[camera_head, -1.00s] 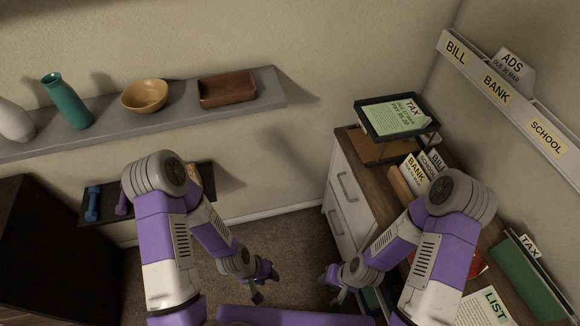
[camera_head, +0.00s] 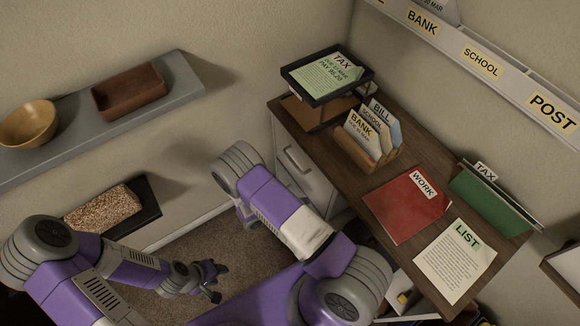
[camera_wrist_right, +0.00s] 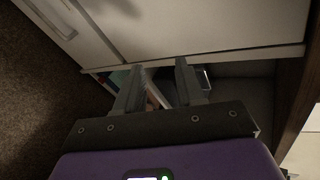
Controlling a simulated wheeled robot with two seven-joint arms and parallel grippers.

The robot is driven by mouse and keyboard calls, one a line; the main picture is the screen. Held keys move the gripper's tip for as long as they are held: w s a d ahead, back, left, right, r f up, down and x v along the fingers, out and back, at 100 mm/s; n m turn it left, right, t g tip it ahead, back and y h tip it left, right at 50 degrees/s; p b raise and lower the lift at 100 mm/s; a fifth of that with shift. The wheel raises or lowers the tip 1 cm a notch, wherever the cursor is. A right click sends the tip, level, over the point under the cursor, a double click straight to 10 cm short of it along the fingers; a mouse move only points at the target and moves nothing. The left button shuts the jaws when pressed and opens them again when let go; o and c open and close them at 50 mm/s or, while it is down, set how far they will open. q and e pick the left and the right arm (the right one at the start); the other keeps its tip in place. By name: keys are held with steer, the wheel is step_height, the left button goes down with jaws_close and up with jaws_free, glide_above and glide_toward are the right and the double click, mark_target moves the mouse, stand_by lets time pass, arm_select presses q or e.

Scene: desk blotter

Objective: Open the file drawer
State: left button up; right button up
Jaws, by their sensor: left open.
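The white drawer unit (camera_head: 308,188) under the wooden desk shows in the head view, with a grey bar handle (camera_head: 297,160) on an upper front. Its lower part is hidden behind my right arm. I cannot tell which front is the file drawer. My right gripper (camera_wrist_right: 160,68) is open and empty, its fingers apart below the white front's lower edge. My left gripper (camera_head: 212,280) is open and empty over the carpet, away from the unit.
The desk top (camera_head: 345,180) holds a paper tray (camera_head: 325,72), a letter rack (camera_head: 368,150), a red folder (camera_head: 405,205) and a list sheet (camera_head: 456,262). A wall shelf (camera_head: 180,85) is at left.

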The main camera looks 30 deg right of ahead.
steer(key=w+a+r+n+t+h, duration=0.1)
steer(key=w+r+n+t, duration=0.1)
steer(key=w+n+t, duration=0.3)
steer(key=w+a+r+n+t+h, duration=0.1)
steer(key=w+r+n+t+h, duration=0.15)
steer(key=w, duration=0.35)
steer(key=b+x, duration=0.2)
steer(key=x, duration=0.5)
steer(key=shift+f+y, duration=0.2)
steer(key=shift+y, duration=0.25)
steer(key=shift+w+d, duration=0.1)
jaws_close()
